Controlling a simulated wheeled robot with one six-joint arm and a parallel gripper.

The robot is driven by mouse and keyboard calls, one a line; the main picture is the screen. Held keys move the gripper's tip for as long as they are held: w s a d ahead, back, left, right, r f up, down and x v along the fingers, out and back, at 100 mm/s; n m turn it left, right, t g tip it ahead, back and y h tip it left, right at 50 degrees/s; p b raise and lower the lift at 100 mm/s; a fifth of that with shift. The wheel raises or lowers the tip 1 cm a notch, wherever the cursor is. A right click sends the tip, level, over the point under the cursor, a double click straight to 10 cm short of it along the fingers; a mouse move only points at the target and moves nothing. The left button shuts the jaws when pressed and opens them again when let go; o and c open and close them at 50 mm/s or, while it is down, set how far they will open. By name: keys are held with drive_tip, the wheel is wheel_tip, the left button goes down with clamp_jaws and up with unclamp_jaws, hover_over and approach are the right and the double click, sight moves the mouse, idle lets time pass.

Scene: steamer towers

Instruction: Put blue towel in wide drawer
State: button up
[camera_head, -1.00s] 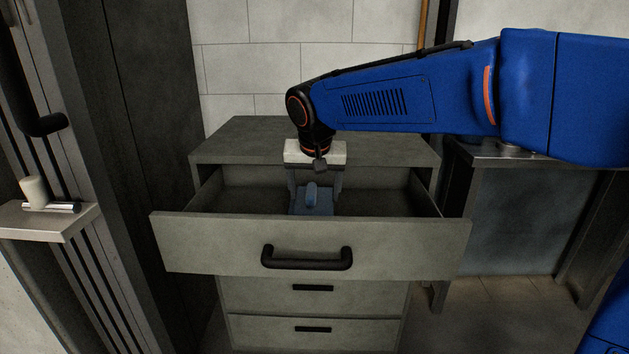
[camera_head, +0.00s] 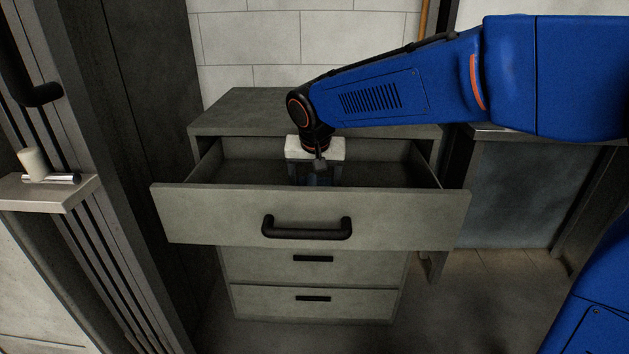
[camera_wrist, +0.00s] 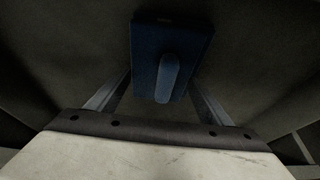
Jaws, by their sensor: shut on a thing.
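The wide drawer (camera_head: 200,212) is the open top drawer of a grey cabinet, pulled out with its black handle (camera_head: 306,232) facing me. My gripper (camera_head: 314,172) points down inside the drawer. It is shut on the blue towel (camera_head: 312,181), which is mostly hidden behind the drawer front. I cannot tell whether the towel touches the drawer floor.
Two narrower shut drawers (camera_head: 300,266) lie below. A tall dark cabinet (camera_head: 130,120) stands at left, with a small shelf (camera_head: 40,192) bearing a white cylinder (camera_head: 32,163). A metal table (camera_head: 520,142) stands at right. The drawer around the towel looks empty.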

drive_tip(key=shift+f, duration=0.4)
idle(0.5)
drive_tip(key=o, duration=1.8)
drive_tip(key=shift+r, duration=0.1)
drive_tip(key=v, duration=1.7)
drive_tip(key=shift+s, duration=0.15)
